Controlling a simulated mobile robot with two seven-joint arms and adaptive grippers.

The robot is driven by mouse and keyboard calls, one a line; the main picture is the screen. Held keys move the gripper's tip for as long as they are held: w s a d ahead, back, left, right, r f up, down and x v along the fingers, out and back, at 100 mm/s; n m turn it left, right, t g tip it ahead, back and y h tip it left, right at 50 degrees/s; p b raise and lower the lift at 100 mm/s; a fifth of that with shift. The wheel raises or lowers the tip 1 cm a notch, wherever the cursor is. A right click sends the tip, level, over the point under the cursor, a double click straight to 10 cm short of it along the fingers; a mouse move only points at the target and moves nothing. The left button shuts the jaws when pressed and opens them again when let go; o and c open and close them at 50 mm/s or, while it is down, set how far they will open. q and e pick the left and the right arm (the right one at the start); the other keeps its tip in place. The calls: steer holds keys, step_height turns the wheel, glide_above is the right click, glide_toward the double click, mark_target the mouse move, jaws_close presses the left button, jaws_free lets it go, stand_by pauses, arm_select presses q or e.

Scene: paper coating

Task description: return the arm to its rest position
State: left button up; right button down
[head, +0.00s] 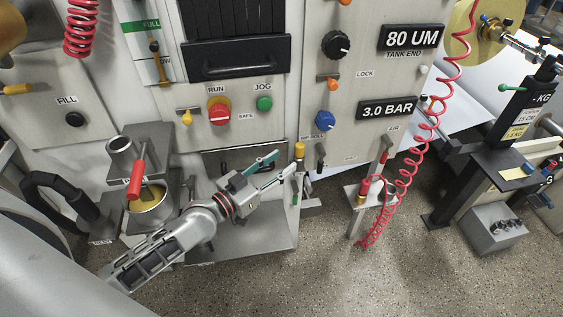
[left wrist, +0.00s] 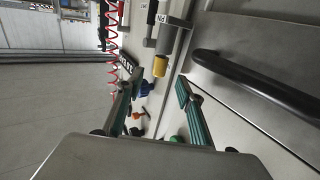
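My left arm (head: 172,240) comes in from the lower left in the head view and reaches up and to the right in front of the machine panel. My left gripper (head: 283,162) is at its end, with its two teal-lined fingers apart and nothing between them. In the left wrist view the left gripper (left wrist: 160,86) also shows open and empty. A yellow-topped post (head: 299,152) stands just beyond the fingertips in the head view; I cannot tell the exact gap. My right gripper is in neither view.
A metal shelf (head: 262,236) lies below the gripper. A red-handled valve (head: 137,180) and a pot (head: 152,205) stand left of the arm. A coiled red hose (head: 407,172) hangs at the right.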

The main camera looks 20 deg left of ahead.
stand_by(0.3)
